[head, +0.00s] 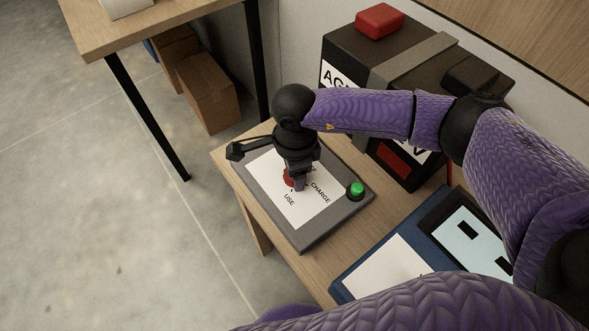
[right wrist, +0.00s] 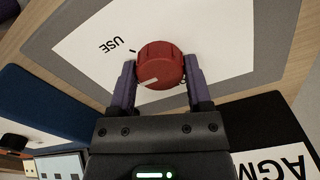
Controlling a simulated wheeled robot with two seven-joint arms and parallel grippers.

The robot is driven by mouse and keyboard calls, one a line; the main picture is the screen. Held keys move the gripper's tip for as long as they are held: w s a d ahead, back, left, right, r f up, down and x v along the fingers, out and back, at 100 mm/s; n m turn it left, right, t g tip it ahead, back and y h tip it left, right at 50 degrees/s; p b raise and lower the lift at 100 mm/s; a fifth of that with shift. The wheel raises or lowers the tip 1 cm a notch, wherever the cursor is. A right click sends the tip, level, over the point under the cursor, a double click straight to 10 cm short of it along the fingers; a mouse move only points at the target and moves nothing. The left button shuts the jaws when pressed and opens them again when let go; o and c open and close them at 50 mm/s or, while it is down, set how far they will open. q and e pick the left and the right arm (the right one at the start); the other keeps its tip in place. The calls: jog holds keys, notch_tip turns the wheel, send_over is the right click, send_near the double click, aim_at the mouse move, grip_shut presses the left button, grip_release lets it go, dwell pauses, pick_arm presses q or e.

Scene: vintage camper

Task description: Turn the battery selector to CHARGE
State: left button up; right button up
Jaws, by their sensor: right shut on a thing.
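The battery selector is a red round knob (head: 288,178) on a white label plate (head: 268,193) over a grey panel (head: 309,240). In the head view my right gripper (head: 296,186) points down at it and partly covers it. In the right wrist view the knob (right wrist: 160,62) sits between the fingers of my right gripper (right wrist: 160,85), which is shut on it. Its white pointer line slants toward the left finger, below the USE tick. The word CHARGE (head: 320,193) shows in the head view but not in the wrist view. My left gripper is not in view.
A green button (head: 356,189) stands at the panel's right corner. A black battery (head: 345,45) with a red cap (head: 379,20) stands behind. A blue device (head: 375,254) lies at the front right. A wooden table (head: 160,25) and boxes (head: 207,95) are at upper left.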

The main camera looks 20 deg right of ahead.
jog(key=shift+n, duration=0.7)
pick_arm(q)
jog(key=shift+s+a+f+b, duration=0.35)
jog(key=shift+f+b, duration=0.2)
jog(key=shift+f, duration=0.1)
pick_arm(e)
jog(key=shift+n, duration=0.9)
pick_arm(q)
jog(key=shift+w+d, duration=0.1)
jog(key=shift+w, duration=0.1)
pick_arm(e)
jog(key=o, duration=1.3)
notch_tip(320, 180, up, 9)
jog(key=shift+p, duration=1.2)
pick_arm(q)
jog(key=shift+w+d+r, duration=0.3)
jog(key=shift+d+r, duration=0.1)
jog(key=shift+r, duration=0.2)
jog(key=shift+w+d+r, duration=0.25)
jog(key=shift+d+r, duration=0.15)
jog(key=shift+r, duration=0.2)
pick_arm(e)
jog(key=shift+r, duration=0.5)
